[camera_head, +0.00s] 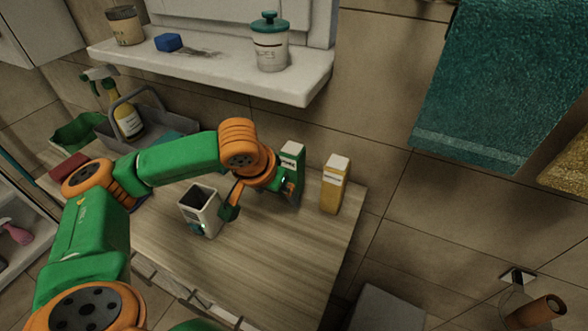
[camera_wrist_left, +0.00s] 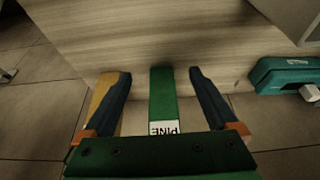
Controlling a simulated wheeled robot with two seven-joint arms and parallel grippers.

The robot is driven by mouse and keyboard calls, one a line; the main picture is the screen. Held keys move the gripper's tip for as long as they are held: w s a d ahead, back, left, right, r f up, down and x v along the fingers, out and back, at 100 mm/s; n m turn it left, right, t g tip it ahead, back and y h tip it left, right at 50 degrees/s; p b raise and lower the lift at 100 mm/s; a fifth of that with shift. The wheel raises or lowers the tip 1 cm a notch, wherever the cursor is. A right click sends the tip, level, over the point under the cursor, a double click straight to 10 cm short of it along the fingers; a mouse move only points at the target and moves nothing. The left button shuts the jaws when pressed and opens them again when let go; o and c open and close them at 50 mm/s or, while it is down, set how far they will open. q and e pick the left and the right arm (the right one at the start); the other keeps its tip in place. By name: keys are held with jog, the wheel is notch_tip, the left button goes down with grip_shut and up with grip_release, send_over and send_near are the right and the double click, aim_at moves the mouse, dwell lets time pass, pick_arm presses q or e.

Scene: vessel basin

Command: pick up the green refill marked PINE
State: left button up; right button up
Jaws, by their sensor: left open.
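The green refill (camera_head: 291,158) stands upright on the wooden counter in the head view, partly hidden by my left gripper (camera_head: 262,203). In the left wrist view the green refill (camera_wrist_left: 163,95) lies between the two fingers of my left gripper (camera_wrist_left: 158,75). Its white label reads PINE. The fingers are apart, with a visible gap on each side of it. The yellow refill (camera_head: 334,185) stands just to the right in the head view. In the left wrist view it shows partly behind the left finger (camera_wrist_left: 101,92). My right gripper is not in view.
An open-topped white container (camera_head: 201,209) stands left of my left gripper. A grey caddy (camera_head: 151,121) with a spray bottle (camera_head: 127,119) is at the back left. A shelf (camera_head: 220,72) overhangs the back. The front right of the counter (camera_head: 275,260) is clear.

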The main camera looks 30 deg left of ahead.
aim_at(293, 172)
pick_arm(q)
jog(key=w+p, duration=0.1)
jog(key=w, duration=0.4)
jog(key=shift+w+a+r, duration=0.1)
jog(key=shift+w, duration=0.15)
jog(key=shift+w+f, duration=0.6)
jog(key=shift+f, duration=0.1)
jog(key=shift+a, duration=0.1)
grip_shut()
